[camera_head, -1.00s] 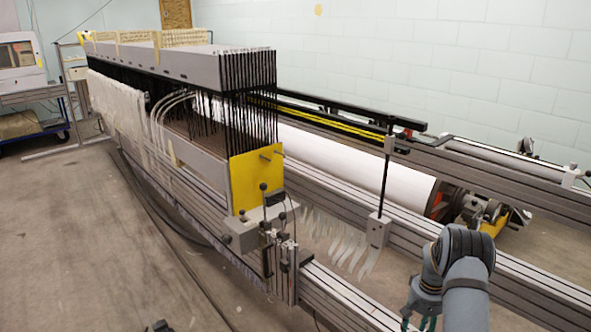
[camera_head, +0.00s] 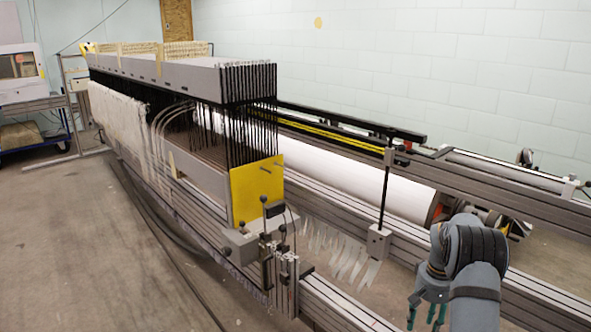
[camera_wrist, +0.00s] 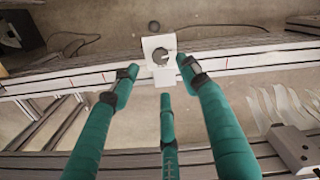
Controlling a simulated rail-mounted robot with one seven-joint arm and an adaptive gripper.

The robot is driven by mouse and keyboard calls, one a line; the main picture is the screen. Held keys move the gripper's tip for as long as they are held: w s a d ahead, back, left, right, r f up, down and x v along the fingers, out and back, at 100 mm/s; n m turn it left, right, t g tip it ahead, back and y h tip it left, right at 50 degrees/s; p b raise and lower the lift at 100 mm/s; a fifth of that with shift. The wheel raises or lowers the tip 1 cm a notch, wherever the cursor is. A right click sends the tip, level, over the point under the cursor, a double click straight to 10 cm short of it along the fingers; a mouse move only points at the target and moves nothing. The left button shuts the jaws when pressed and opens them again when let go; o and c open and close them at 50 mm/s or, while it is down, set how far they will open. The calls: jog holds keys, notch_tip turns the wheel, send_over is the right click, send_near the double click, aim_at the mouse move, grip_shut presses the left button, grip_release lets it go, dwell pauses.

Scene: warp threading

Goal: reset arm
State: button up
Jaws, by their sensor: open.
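My gripper (camera_head: 427,314) is at the lower right of the head view, low beside the front rail of the warping machine (camera_head: 200,75). In the wrist view its teal fingers (camera_wrist: 158,82) are spread apart, with nothing between them. My grey arm is bent above it. A white bracket with a round hole (camera_wrist: 160,52) on a rail shows beyond the fingertips; I cannot tell any contact with it.
Metal rails (camera_head: 345,305) run along the front of the machine. A grey block with an upright black rod (camera_head: 378,240) and hanging pale strips (camera_head: 335,248) are left of my arm. A yellow plate (camera_head: 257,190) closes the machine's end. Open floor (camera_head: 70,250) lies at left.

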notch_tip(320, 180, down, 10)
jog(key=shift+r, duration=0.2)
jog(key=shift+w+m, duration=0.2)
jog(key=shift+m, duration=0.5)
jog(key=shift+s+r+m+b, duration=0.15)
jog(key=shift+m+b, duration=0.35)
jog(key=shift+m, duration=0.7)
jog(key=m+b, duration=0.1)
jog(key=m, duration=1.3)
jog(key=shift+r+m+b, duration=0.15)
jog(key=shift+m+b, duration=0.15)
jog(key=shift+b, duration=0.05)
jog(key=shift+r+p, duration=0.3)
jog(key=shift+r, duration=1.4)
